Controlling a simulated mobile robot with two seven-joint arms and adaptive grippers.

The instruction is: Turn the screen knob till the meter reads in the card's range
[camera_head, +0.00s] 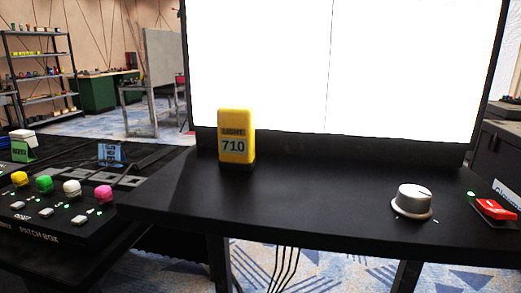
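A silver-white knob (413,201) sits on the black desk (300,205) at the right, with a pale base ring around it. A yellow light meter (236,136) stands upright on the desk at the foot of the screen; its label says LIGHT and it reads 710. The large screen (270,65) behind it is bright white. A small blue card (111,153) stands on the left bench, its writing too small to read. A green card (22,148) stands further left, also not legible. Neither gripper shows in the view.
A patch box (50,215) with yellow, green, white and pink knobs is at the left. A red switch (495,209) with a green light lies right of the silver knob. The desk between meter and knob is clear. Cables hang below the desk.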

